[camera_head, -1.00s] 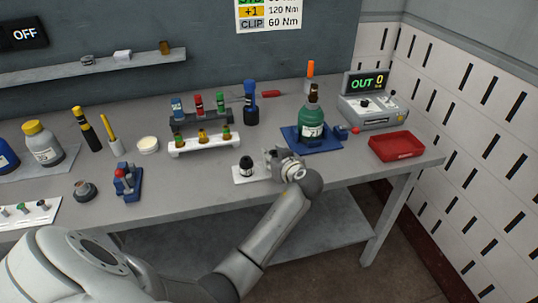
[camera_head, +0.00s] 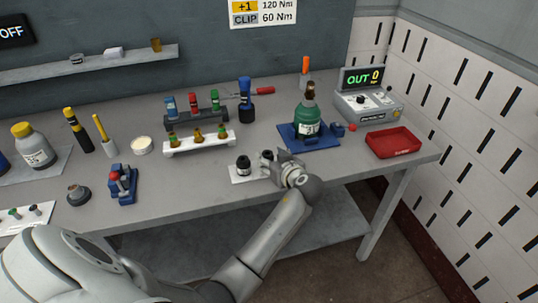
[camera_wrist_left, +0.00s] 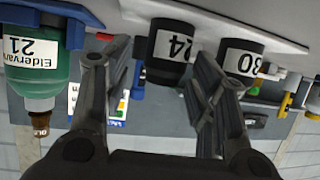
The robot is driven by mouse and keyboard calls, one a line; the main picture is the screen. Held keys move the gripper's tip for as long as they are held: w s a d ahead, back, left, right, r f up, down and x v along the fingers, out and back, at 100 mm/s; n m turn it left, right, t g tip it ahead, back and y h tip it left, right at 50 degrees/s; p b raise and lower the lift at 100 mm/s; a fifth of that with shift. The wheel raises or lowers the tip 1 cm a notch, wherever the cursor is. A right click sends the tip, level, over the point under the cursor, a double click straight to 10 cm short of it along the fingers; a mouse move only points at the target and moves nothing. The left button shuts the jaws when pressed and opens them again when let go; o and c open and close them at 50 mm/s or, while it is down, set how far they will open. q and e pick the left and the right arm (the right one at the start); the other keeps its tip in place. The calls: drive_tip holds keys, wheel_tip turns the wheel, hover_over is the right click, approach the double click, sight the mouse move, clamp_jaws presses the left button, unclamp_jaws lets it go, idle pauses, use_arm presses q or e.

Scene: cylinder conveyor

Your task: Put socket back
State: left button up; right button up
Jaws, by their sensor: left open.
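A black socket labelled 24 (camera_wrist_left: 170,50) stands on a white holder (camera_head: 238,178); its dark top (camera_head: 267,156) shows beside my left gripper in the head view. My left gripper (camera_head: 274,163) is open at the holder's right end. In the left wrist view, which looks upside down, its two fingers (camera_wrist_left: 150,68) stand on either side of socket 24, with gaps visible. A second black socket, labelled 30 (camera_wrist_left: 241,58), stands on the same holder, partly behind one finger; it also shows in the head view (camera_head: 243,165). My right gripper is not in view.
A green bottle (camera_head: 307,118) on a blue base (camera_head: 290,138) stands right of the gripper. A red tray (camera_head: 394,143) and a grey display unit (camera_head: 366,108) are further right. A white rack with small bottles (camera_head: 198,146) is behind the holder.

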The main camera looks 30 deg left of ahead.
use_arm(q)
drive_tip(key=p+v, duration=0.2)
drive_tip(key=v, duration=0.6)
drive_tip(key=shift+s+r, duration=0.15)
drive_tip(key=shift+r, duration=0.05)
drive_tip(key=shift+s+d+r, duration=0.1)
drive_tip(key=shift+s+d, duration=0.2)
drive_tip(key=shift+d, duration=0.15)
